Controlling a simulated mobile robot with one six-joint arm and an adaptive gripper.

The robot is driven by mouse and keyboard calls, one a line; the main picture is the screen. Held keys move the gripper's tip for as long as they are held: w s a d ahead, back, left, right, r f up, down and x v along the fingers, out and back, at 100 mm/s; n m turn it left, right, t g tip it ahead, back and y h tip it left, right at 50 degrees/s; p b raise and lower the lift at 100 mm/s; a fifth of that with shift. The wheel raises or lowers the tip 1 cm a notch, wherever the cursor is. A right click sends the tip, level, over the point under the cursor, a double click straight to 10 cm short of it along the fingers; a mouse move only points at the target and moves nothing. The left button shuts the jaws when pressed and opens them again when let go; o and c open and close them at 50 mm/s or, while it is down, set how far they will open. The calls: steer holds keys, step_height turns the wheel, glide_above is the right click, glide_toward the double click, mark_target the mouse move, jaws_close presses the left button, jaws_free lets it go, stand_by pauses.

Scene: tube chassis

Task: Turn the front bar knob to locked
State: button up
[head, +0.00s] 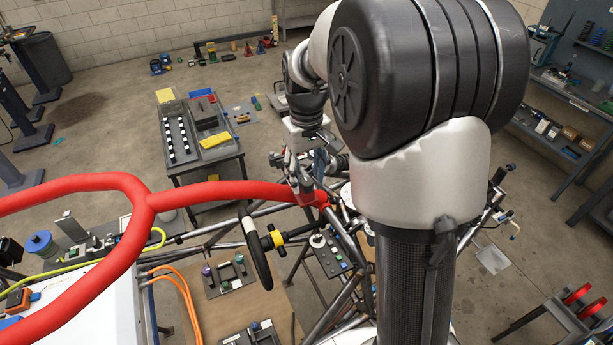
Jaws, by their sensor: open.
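A tube chassis (347,240) of grey metal tubes stands in the middle of the head view, partly behind my arm. A small panel (330,262) inside it carries a round pale dial (317,240) and several small coloured buttons. I cannot tell whether this dial is the front bar knob, and its setting is too small to read. My gripper (303,188) is open, pointing down above the chassis near the end of the red tube. It is above and slightly left of the dial in the picture. I see nothing held in it; its fingertips are small and partly unclear.
A padded red tube (150,205) crosses the left and passes close to my gripper. A black steering wheel (256,252) with a yellow hub stands left of the panel. A grey workbench (215,150) with trays is behind. Shelves (560,110) line the right; open floor lies between.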

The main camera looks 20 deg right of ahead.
mark_target(307, 181)
step_height(307, 181, up, 11)
stand_by(0.3)
steer(key=shift+s+f, duration=0.1)
steer(key=shift+f, duration=0.05)
stand_by(0.3)
